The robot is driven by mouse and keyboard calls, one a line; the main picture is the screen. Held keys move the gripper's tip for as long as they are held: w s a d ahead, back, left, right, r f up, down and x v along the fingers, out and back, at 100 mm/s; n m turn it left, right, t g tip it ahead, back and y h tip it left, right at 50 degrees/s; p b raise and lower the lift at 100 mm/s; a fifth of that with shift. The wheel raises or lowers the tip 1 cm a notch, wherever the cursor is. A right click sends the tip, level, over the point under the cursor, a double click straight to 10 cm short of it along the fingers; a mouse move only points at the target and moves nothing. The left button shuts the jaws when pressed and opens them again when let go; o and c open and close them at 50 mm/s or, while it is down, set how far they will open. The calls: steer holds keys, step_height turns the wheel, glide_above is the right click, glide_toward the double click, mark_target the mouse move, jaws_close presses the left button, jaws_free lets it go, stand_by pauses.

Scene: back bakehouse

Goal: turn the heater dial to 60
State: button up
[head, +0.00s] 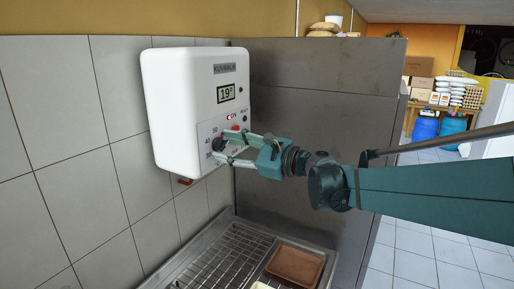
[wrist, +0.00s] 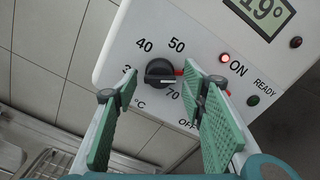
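The white heater box (head: 165,115) hangs on the tiled wall in the head view. Its black dial (wrist: 160,72) shows in the wrist view, with 40, 50 and 70 readable around it. The left finger partly covers another number, and the right finger covers the scale between 50 and 70. A small red mark shows at the dial's right side; I cannot tell the exact setting. My gripper (head: 228,150) is open, its green-padded fingers on either side of the dial in the wrist view. I see no clear contact. In the head view the fingers partly hide the dial.
The display (wrist: 262,12) reads 19°. The ON light (wrist: 225,58) is red and the READY light (wrist: 253,100) is dark. A metal draining rack (head: 215,262) with a brown tray (head: 295,264) lies below. A grey metal panel (head: 310,105) stands right of the heater.

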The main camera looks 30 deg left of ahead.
steer(key=shift+d, duration=0.1)
steer(key=d, duration=1.1)
steer(key=shift+d, duration=0.4)
stand_by(0.5)
steer(key=s+d+f+n+t+h+b, duration=0.1)
steer(key=s+d+f+n+h, duration=0.3)
steer(key=d+f, duration=0.6)
steer(key=s+d+f+n+t+h+b, duration=0.1)
steer(key=s+d+f+n+t+h, duration=0.2)
steer(key=d, duration=2.5)
steer(key=s+d+f+n+t+h+b, duration=0.2)
steer(key=s+d+f+n+h, duration=0.3)
steer(key=s+d+f+h, duration=0.6)
steer(key=s+d+f+t, duration=0.1)
steer(key=d+f, duration=0.5)
steer(key=d, duration=0.2)
steer(key=shift+s+d, duration=0.15)
steer(key=shift+s, duration=0.1)
steer(key=shift+c, duration=0.3)
